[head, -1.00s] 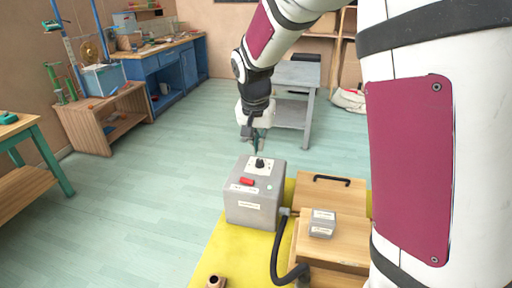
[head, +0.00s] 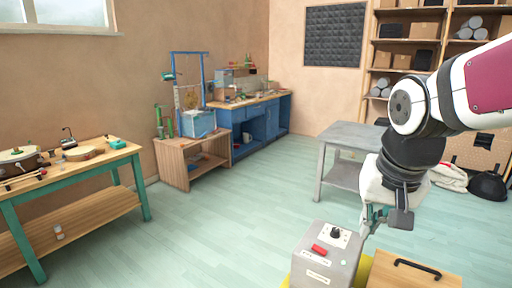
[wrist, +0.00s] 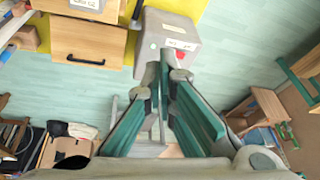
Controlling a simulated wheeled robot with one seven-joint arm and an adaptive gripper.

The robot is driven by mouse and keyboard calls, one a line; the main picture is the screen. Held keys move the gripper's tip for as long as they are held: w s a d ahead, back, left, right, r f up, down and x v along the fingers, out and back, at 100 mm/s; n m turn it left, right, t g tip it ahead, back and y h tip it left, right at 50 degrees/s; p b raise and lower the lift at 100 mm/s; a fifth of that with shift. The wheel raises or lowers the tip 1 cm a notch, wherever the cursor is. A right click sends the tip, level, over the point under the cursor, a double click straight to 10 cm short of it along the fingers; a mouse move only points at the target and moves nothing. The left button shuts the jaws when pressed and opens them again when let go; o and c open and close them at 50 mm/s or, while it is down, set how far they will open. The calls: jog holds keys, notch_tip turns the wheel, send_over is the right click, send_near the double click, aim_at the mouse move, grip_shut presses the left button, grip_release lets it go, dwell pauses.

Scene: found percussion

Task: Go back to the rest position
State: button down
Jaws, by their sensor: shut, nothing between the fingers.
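My gripper (head: 374,216) hangs from my arm at the right of the head view, just above and beside the grey box. In the wrist view my gripper (wrist: 165,62) shows its green fingers converging, with nothing held between them. The grey box (head: 322,262) has a red part and a black knob on its top. The same grey box (wrist: 168,40) shows beyond the fingertips in the wrist view. The gripper appears apart from it.
A wooden box with a black handle (head: 412,272) stands right of the grey box. A grey table (head: 350,134) stands behind my gripper. A green-legged bench (head: 75,208) is at left, a blue workbench (head: 244,130) at back. The floor (head: 210,230) between is clear.

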jog(key=s+a+n+t, duration=0.1)
jog(key=s+n, duration=0.2)
jog(key=s, duration=1.1)
jog(key=shift+n, duration=0.3)
jog(key=shift+s, duration=0.1)
